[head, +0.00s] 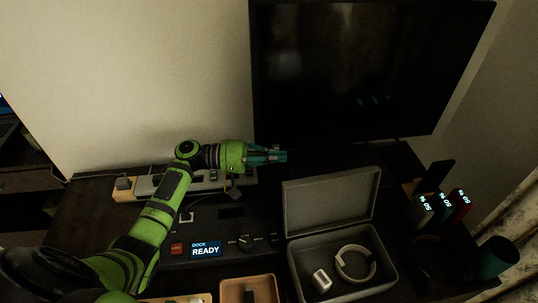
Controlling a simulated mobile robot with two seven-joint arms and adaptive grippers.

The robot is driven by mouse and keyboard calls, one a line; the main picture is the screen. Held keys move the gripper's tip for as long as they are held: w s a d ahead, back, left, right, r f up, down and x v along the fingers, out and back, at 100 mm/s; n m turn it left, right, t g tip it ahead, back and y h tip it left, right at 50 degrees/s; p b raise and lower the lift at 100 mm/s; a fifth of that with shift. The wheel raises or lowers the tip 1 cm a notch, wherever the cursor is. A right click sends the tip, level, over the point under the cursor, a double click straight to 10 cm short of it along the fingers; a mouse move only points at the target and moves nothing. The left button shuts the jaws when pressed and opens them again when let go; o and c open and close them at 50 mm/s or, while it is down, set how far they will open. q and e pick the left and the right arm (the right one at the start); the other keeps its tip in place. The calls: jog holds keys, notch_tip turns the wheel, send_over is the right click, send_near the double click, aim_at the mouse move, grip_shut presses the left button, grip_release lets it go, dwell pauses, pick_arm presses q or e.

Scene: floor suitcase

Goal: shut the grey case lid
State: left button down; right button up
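The grey case (296,276) stands open on the dark desk at the lower right of the head view. Its lid (331,200) stands up at the back edge, tilted a little back. A pale ring-shaped band (371,264) and a small white item (321,280) lie inside the case. My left gripper (281,154) is up and to the left of the lid, pointing right, apart from it in the picture. Its fingers look small and dark, so whether they are open or shut is unclear. My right gripper is not in view.
A large dark screen (365,65) stands behind the case. A dock with a lit READY display (205,249) is left of the case. A tan tray (232,289) sits in front. Lit devices (443,205) and a dark green cup (497,257) stand at the right.

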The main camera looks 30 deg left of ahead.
aim_at(303, 176)
pick_arm(q)
jog(key=p+x, duration=0.1)
jog(key=x, duration=0.5)
jog(key=shift+w+r+p, duration=0.1)
jog(key=shift+r+p, duration=0.1)
jog(key=shift+p, duration=0.15)
jog(key=s, duration=0.1)
jog(key=s+d+p, duration=0.1)
jog(key=s+p, duration=0.1)
jog(key=shift+d, duration=0.3)
jog(key=shift+s+d, duration=0.1)
jog(key=shift+s, duration=0.1)
jog(key=shift+d+f, duration=0.1)
jog(key=shift+s+d+r+m, duration=0.15)
jog(key=shift+d+r+m, duration=0.05)
jog(key=shift+r+m, duration=0.1)
jog(key=shift+s+r, duration=0.15)
jog(key=shift+s, duration=0.1)
jog(key=shift+d+r+m, duration=0.1)
jog(key=shift+d+m, duration=0.1)
jog(key=shift+m, duration=0.1)
